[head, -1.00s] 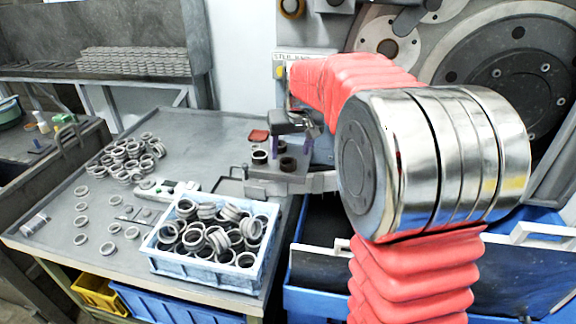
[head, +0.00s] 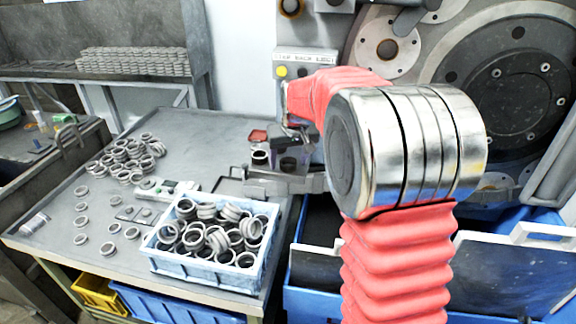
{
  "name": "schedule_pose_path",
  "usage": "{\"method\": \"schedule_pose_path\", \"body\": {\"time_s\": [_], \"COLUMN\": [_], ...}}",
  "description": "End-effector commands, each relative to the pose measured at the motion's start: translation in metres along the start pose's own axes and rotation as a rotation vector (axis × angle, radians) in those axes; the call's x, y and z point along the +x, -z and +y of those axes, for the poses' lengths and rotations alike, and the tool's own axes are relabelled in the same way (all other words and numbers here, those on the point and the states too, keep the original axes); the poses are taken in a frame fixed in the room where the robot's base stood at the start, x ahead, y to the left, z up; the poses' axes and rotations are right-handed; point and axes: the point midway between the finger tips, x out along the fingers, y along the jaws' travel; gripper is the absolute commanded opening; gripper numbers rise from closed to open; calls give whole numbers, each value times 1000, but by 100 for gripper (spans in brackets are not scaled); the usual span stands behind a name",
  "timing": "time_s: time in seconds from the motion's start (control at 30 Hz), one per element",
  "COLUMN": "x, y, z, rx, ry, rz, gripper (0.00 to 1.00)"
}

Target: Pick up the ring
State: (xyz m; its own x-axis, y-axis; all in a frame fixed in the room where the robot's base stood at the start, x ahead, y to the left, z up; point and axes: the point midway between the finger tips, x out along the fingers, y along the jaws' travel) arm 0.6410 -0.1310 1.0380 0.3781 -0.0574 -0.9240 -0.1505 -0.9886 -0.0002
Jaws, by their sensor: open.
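My gripper (head: 289,158) is small in the head view, at the far right end of the table. A dark ring (head: 289,164) sits on a small grey block, low between or just behind the fingers; I cannot tell which. Another dark ring (head: 260,157) stands just left of the gripper, with a reddish piece above it. The gripper partly hides the block and whatever is behind it.
A blue crate (head: 205,273) full of rings stands at the table's front. Loose rings (head: 125,160) lie on the grey table (head: 200,128) at left. A measuring device (head: 168,190) lies mid-table. The grinder (head: 510,90) stands behind my arm.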

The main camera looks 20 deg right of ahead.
Motion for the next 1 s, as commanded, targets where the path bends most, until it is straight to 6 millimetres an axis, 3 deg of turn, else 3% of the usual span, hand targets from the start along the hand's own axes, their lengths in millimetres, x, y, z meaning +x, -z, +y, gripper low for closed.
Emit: {"method": "schedule_pose_path", "body": {"time_s": [0.47,1.0], "x": [0,0], "y": [0,0], "z": [0,1], "rx": [0,1], "ry": [0,-1], "rz": [0,0], "gripper": [62,24]}}
